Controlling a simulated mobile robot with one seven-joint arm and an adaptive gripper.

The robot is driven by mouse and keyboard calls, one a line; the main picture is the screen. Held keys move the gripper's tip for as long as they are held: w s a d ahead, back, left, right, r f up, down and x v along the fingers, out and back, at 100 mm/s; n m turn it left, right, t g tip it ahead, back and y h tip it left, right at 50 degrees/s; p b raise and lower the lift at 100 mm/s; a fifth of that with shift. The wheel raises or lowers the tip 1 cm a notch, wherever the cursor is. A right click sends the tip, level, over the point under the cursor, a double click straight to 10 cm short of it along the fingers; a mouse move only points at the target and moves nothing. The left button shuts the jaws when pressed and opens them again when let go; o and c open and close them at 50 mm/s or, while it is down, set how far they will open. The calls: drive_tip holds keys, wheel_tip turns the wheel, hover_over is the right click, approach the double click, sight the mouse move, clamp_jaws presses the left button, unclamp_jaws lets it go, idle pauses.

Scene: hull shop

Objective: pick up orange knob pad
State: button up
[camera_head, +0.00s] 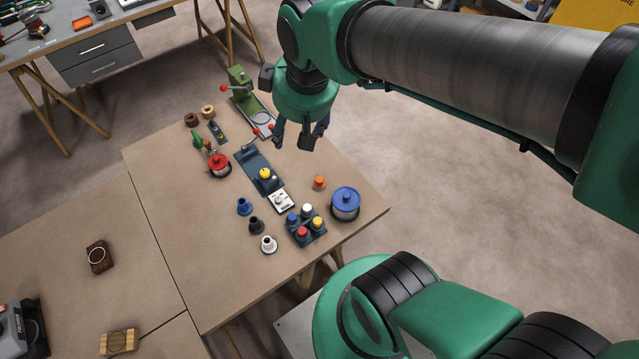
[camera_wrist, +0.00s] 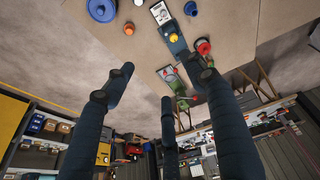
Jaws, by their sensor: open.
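The orange knob pad (camera_head: 319,183) is a small orange piece that stands on the tan table, just left of a blue-lidded pot. It also shows in the wrist view as a small orange spot (camera_wrist: 129,29) near the top. My gripper (camera_head: 302,137) hangs over the back right part of the table, above and behind the orange pad, and is apart from it. In the wrist view its fingers (camera_wrist: 160,85) are spread wide with nothing between them.
The blue-lidded pot (camera_head: 345,203) stands close right of the pad. A block of coloured knobs (camera_head: 305,228) and a dark fixture with a yellow knob (camera_head: 266,177) are on its left side. A green press (camera_head: 243,88) stands at the back. Bare table lies at the front left.

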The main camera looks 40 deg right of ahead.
drive_tip(key=w+d+f+n+g, duration=0.1)
drive_tip(key=w+d+f+n, duration=0.15)
drive_tip(key=f, duration=0.35)
drive_tip(key=w+d+f+n+g, duration=0.1)
drive_tip(key=w+d+f, duration=0.3)
drive_tip(key=f, duration=0.2)
drive_tip(key=n+g, duration=0.2)
drive_tip(key=n, duration=0.1)
hover_over(320, 179)
wheel_tip(320, 179, down, 16)
drive_tip(key=r, duration=0.1)
drive_tip(key=shift+w+f, duration=0.15)
drive_tip(key=shift+f, duration=0.1)
drive_tip(key=shift+f+b, duration=1.15)
drive_tip(key=shift+f, duration=3.15)
drive_tip(key=shift+a+f+b, duration=0.1)
drive_tip(key=shift+f+b, duration=0.85)
drive_tip(key=shift+f, duration=1.65)
